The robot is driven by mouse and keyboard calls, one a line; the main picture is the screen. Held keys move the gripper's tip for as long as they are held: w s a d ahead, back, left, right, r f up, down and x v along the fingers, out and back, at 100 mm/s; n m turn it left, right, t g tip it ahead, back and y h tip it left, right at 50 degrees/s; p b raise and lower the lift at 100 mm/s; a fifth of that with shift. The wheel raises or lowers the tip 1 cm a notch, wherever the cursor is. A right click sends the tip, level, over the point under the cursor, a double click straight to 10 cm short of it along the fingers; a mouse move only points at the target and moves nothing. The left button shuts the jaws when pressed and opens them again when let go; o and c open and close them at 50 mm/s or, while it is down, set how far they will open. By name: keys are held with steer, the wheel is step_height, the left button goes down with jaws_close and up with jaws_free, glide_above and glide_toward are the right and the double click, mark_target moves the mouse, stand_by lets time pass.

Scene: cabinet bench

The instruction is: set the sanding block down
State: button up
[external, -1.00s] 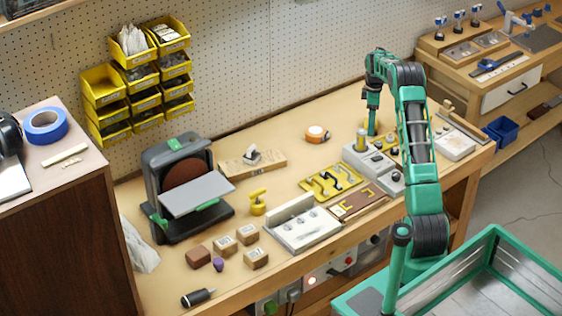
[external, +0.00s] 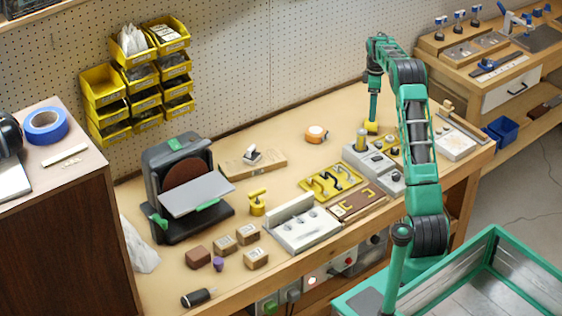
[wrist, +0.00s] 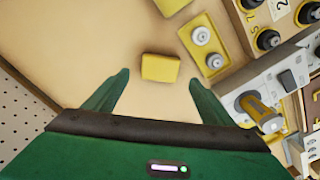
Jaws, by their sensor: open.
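A small yellow block, which I take to be the sanding block (external: 371,127), lies on the bench top towards the back right. In the wrist view the block (wrist: 160,68) sits between my two spread green fingertips, with bare wood visible on both sides of it. My gripper (external: 372,114) is open, points down and stands just above the block, with nothing held. In the wrist view my gripper (wrist: 159,79) shows clear gaps between each finger and the block.
A yellow plate with two round knobs (wrist: 205,44) lies close beside the block. Grey fixture boxes (external: 362,160) stand in front of it. Bare bench top (external: 345,115) lies between tape and block.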

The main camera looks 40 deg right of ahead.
mark_target(371, 124)
steer(key=s+a+r+m, duration=0.4)
steer(key=s+a+r, duration=0.45)
steer(key=r, duration=0.35)
steer(key=s+a+r+m, duration=0.2)
steer(key=s+a+m, duration=0.35)
steer(key=s, duration=0.75)
steer(key=s+a+f+m, duration=0.2)
steer(key=s+a, duration=0.2)
steer(key=s, duration=0.4)
steer(key=s+a+f+m, duration=0.2)
steer(key=s+a+f, duration=0.1)
steer(key=s, duration=0.6)
steer(key=s+a+f+m, duration=0.2)
steer(key=s+a, duration=0.3)
steer(key=s, duration=0.3)
steer(key=shift+s+a+f, duration=0.15)
steer(key=shift+a+f, duration=0.05)
steer(key=shift+a, duration=0.2)
